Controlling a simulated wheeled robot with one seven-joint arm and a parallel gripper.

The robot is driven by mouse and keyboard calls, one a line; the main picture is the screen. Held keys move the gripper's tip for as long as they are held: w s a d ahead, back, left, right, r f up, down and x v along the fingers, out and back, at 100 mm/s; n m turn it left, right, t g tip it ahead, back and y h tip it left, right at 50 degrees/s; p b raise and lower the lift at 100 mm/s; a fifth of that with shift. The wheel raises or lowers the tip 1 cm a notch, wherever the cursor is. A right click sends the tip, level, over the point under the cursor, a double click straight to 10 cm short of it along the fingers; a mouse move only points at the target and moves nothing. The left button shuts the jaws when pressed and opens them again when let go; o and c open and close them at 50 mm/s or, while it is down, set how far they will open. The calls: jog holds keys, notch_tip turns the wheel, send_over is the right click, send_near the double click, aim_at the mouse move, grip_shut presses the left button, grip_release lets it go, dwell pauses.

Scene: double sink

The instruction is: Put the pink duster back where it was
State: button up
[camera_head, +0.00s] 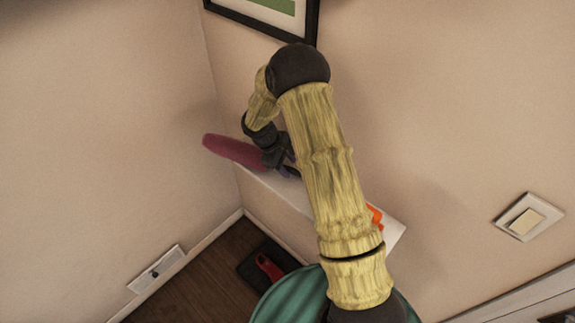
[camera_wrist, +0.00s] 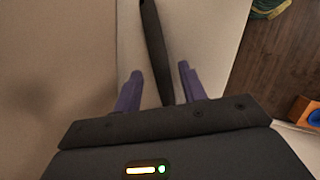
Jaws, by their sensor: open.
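The pink duster's fluffy head (camera_head: 232,150) shows in the head view, at the left end of a narrow white shelf (camera_head: 392,236) on the wall. Its dark handle (camera_wrist: 154,40) runs lengthwise in the wrist view, over the pale shelf surface, and passes between my two purple fingers. My gripper (camera_wrist: 159,72) is open around the handle, with a gap visible on both sides of it. In the head view my gripper (camera_head: 287,160) is just right of the pink head, by the shelf. The pink head is out of the wrist view, and my arm hides part of the shelf.
An orange object (camera_head: 375,216) sits on the shelf, partly behind my arm. A framed picture (camera_head: 270,14) hangs above, and a light switch (camera_head: 528,217) is on the wall at right. A dark tray with a red item (camera_head: 269,267) lies on the wooden floor below.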

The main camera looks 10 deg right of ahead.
jog(key=b+v, duration=0.2)
jog(key=v, duration=0.9)
jog(key=shift+a+r, duration=0.15)
jog(key=shift+r, duration=0.15)
jog(key=s+d+r+m+t+y, duration=0.1)
jog(key=s+m, duration=0.4)
jog(key=s, duration=0.6)
jog(key=s+d+r+m+t+y, duration=0.2)
jog(key=s+m, duration=0.3)
jog(key=s, duration=0.6)
jog(key=shift+d+r+y, duration=0.65)
jog(key=shift+d+y, duration=0.2)
jog(key=shift+y, duration=0.05)
jog(key=shift+c, duration=0.5)
jog(key=shift+w, duration=0.15)
